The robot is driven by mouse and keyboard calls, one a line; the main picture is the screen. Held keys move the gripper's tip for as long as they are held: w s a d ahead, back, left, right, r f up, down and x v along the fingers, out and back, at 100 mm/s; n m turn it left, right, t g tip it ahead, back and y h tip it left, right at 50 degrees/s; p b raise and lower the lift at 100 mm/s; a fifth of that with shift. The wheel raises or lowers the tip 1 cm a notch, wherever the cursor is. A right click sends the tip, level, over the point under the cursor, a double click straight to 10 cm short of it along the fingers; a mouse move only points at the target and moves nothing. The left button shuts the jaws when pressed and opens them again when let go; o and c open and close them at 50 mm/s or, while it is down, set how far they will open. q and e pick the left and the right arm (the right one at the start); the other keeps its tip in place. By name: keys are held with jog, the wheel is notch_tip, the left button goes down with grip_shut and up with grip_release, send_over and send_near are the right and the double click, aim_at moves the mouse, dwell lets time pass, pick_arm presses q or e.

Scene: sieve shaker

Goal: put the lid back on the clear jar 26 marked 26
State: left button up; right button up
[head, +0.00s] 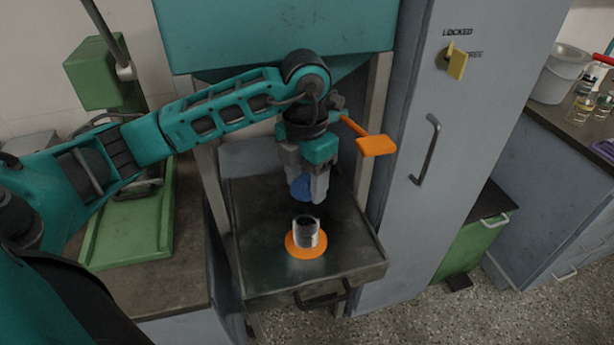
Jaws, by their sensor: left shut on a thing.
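The clear jar (306,231) stands upright on an orange disc on the metal tray, with dark contents inside. Its number is too small to read. My left gripper (308,192) points down above and slightly behind the jar in the picture. It is shut on a blue round lid (301,188), held apart from the jar. The gripper's fingers hide part of the lid. My right gripper is not in view.
The metal tray (255,270) has a raised rim and a dark front handle. An orange paddle (376,145) juts out right of my gripper. A grey cabinet (440,230) stands close on the right. A green stand (125,235) is on the left.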

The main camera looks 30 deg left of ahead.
pick_arm(q)
notch_tip(320, 180, down, 4)
jog(key=b, duration=0.3)
jog(key=shift+f, duration=0.5)
jog(key=shift+f+b, duration=0.3)
jog(key=shift+b, duration=0.15)
dwell(0.4)
jog(key=shift+f, duration=0.15)
dwell(0.9)
jog(key=o, duration=1.1)
jog(key=shift+o, duration=0.4)
